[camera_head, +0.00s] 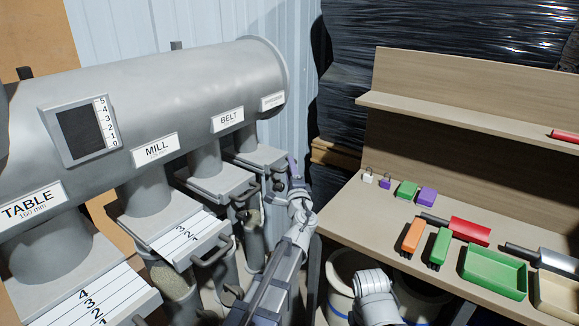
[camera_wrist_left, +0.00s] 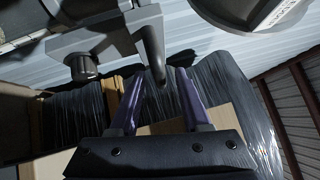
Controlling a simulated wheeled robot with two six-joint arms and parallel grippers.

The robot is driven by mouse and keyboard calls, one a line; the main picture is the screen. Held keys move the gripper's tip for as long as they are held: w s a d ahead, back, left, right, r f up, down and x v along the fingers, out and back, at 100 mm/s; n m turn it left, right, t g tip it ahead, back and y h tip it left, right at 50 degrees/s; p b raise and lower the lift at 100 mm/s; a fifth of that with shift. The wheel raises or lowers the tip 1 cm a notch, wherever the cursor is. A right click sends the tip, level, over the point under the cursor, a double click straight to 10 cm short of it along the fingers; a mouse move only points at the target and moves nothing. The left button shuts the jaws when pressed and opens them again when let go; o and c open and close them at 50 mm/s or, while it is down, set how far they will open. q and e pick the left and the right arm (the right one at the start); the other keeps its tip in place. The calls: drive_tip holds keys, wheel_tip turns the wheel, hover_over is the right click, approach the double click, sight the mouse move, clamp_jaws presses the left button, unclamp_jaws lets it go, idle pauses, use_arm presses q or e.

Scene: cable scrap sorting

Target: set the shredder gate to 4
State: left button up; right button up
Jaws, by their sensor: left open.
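The shredder gate (camera_head: 262,157) appears to be the farthest slide plate, under the last outlet of the grey duct; its label (camera_head: 272,101) is too small to read surely. No scale numbers show on its plate. Its dark handle (camera_head: 280,168) is at the front edge. My left gripper (camera_head: 293,163) has purple fingers and is right at this handle. In the left wrist view, a dark handle bar (camera_wrist_left: 150,45) reaches down to between the tips of my open left gripper (camera_wrist_left: 160,76); I cannot tell whether they touch. My right gripper is not in view.
The belt gate (camera_head: 215,183), mill gate (camera_head: 180,238) and table gate (camera_head: 90,300) stand nearer along the duct (camera_head: 180,80); the last two show numbers. A bench (camera_head: 345,215) with brushes, scoops, padlocks and trays is at right. Black-wrapped stacks (camera_head: 430,30) stand behind.

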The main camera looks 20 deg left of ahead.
use_arm(q)
drive_tip(key=shift+w+a+r, duration=0.1)
drive_tip(key=shift+w+a, duration=0.2)
drive_tip(key=shift+w, duration=0.3)
clamp_jaws()
drive_tip(key=shift+s+d, duration=0.1)
idle(0.9)
